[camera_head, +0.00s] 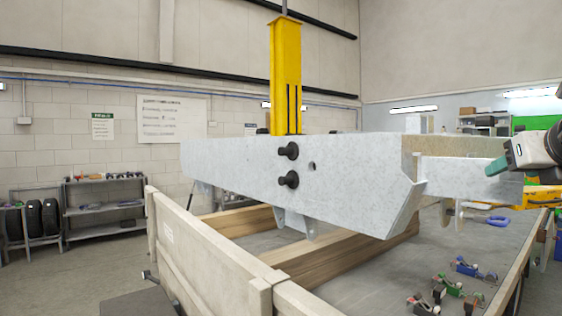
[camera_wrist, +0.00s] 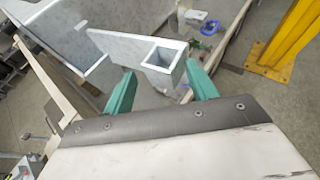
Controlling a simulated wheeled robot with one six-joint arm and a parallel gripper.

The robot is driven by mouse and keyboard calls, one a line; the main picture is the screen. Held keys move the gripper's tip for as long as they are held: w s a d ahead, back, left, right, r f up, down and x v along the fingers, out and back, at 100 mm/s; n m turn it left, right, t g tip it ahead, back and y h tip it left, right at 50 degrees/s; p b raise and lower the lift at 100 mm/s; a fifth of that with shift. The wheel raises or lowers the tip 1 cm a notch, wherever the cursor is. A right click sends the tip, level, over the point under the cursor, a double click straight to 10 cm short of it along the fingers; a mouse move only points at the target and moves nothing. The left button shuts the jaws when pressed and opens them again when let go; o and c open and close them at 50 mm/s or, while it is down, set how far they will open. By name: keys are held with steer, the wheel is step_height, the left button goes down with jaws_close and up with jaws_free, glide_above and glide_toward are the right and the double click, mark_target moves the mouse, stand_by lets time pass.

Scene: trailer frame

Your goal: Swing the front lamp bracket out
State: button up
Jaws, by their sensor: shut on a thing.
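The front lamp bracket (camera_head: 460,178) is a pale galvanized arm at the right end of the grey trailer frame (camera_head: 245,168). In the wrist view the bracket (camera_wrist: 118,46) ends in an open square box section. My gripper (camera_head: 497,166) is at the bracket's free right end, one green finger showing over it. In the wrist view my gripper (camera_wrist: 160,70) has a green finger on each side of the box end and is shut on it. The far finger and the bracket's pivot are hidden in the head view.
A yellow post (camera_head: 286,75) stands behind the frame; black knobs (camera_head: 288,165) stick out of the frame's face. Timber beams (camera_head: 345,245) and a wooden-sided bed lie below. Clamps (camera_head: 450,285) lie at lower right. Another yellow post (camera_wrist: 285,40) stands right in the wrist view.

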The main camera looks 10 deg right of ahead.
steer(key=shift+o, duration=1.4)
steer(key=shift+w+a+r, duration=0.1)
steer(key=shift+a+r, duration=0.15)
steer(key=shift+a, duration=0.5)
steer(key=shift+d, duration=0.1)
steer(key=shift+c, duration=0.2)
steer(key=o, duration=0.7)
steer(key=shift+w, duration=0.1)
steer(key=o, duration=0.3)
steer(key=shift+w+a, duration=0.15)
steer(key=shift+a, duration=0.1)
steer(key=shift+d, duration=0.1)
steer(key=shift+c, duration=0.5)
steer(key=shift+f, duration=0.1)
steer(key=shift+c, duration=0.3)
